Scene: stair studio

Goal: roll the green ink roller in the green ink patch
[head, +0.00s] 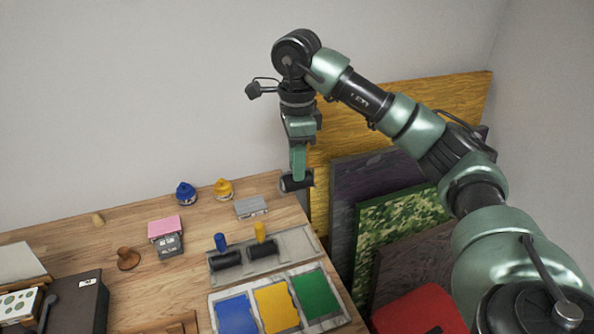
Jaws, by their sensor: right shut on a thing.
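My right gripper (300,143) is shut on the green ink roller (298,164). The roller hangs with its green handle up and its black cylinder down, near the table's back right corner. It appears to be above the table level; the exact height is hard to tell. The green ink patch (316,294) is the rightmost of three patches on a pale slab (345,317) at the table's front right. The roller is behind the patch and apart from it. My left gripper is not in view.
A grey tray (300,240) holds a blue roller (221,243) and a yellow roller (260,233) behind the slab. A blue patch (237,314) and a yellow patch (277,307) adjoin the green one. A grey block (251,207) and ink jars (186,194) stand behind. Boards (400,220) lean at right.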

